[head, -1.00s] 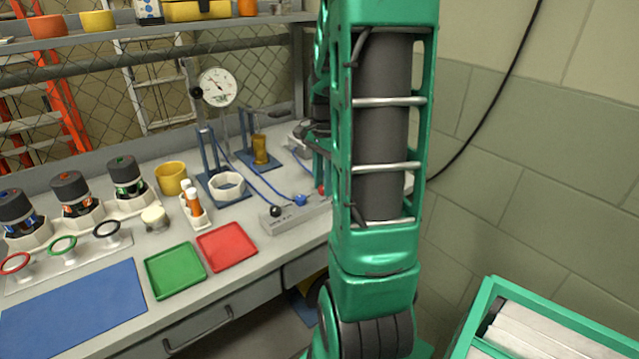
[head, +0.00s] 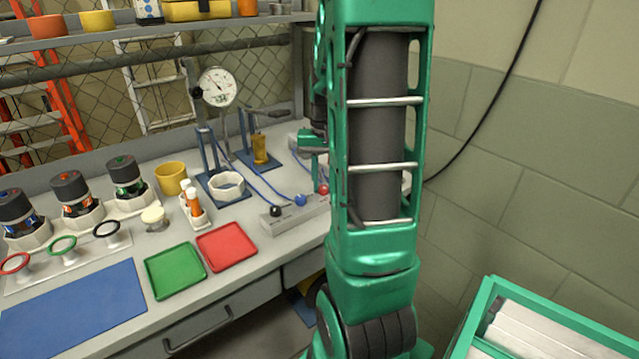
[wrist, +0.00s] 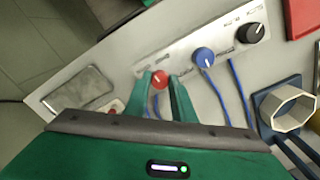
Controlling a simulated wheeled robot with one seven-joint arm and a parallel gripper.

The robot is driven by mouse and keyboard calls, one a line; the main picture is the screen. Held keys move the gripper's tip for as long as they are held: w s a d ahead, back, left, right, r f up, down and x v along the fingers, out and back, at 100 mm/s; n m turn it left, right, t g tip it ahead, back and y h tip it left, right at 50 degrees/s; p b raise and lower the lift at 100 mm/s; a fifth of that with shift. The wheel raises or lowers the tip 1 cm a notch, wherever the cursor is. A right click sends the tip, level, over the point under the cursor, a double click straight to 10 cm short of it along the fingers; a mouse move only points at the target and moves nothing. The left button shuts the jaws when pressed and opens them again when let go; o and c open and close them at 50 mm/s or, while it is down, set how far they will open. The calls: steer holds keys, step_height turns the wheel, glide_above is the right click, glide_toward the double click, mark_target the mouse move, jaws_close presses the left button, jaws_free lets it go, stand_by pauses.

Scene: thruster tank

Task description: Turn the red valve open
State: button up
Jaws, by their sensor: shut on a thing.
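The red valve (wrist: 160,79) is a round red knob with a pale pointer line, on a light grey panel (wrist: 200,39). It also shows in the head view (head: 323,189), just left of my arm. In the wrist view, my gripper (wrist: 160,82) has one green finger on each side of the red knob and is shut on it. In the head view my arm hides most of the gripper.
A blue knob (wrist: 204,57) and a black knob (wrist: 252,33) sit on the same panel, beside the red one. Blue hoses (head: 258,168) run behind the panel. A hexagonal white ring (wrist: 289,106) on a blue stand is close by. Red (head: 227,247) and green trays lie left.

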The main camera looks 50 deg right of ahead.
mark_target(322, 187)
steer(key=n, duration=0.3)
steer(key=shift+w+r+n, duration=0.15)
steer(key=shift+w+n, duration=0.15)
steer(key=shift+n, duration=1.9)
steer(key=o, duration=1.1)
steer(key=shift+c, duration=0.2)
steer(key=shift+s, duration=0.15)
step_height(322, 187, up, 10)
steer(key=shift+r, duration=0.25)
steer(key=shift+a, duration=0.1)
